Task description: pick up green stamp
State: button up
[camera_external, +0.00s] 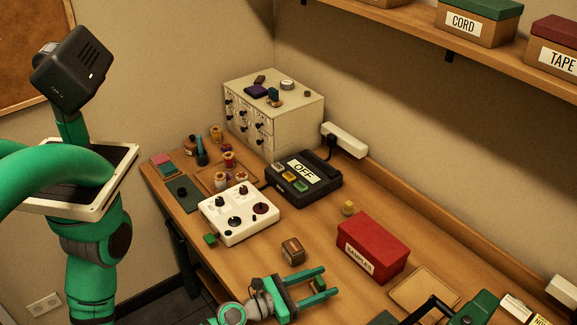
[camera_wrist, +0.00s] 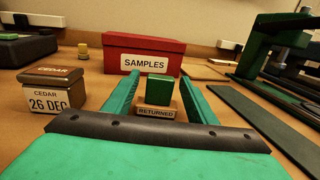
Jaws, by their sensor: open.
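The green stamp (camera_wrist: 159,90) is a green block on a wooden base labelled RETURNED. It stands upright on the table in the wrist view, between the two green fingers of my gripper (camera_wrist: 160,76). A gap shows between the stamp and each finger. In the external view my gripper (camera_external: 329,281) is low over the table's front part, with its fingers apart. The stamp is small and mostly hidden between the fingers there.
A wooden CEDAR date block (camera_wrist: 52,92) stands left of my gripper. The red SAMPLES box (camera_wrist: 143,55) is behind the stamp. A green press-like frame (camera_wrist: 275,50) and a dark green strip (camera_wrist: 255,115) lie to the right. A white panel (camera_external: 240,228) with knobs is farther left.

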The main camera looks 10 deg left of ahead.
jog(key=c, duration=1.2)
jog(key=shift+r, duration=0.15)
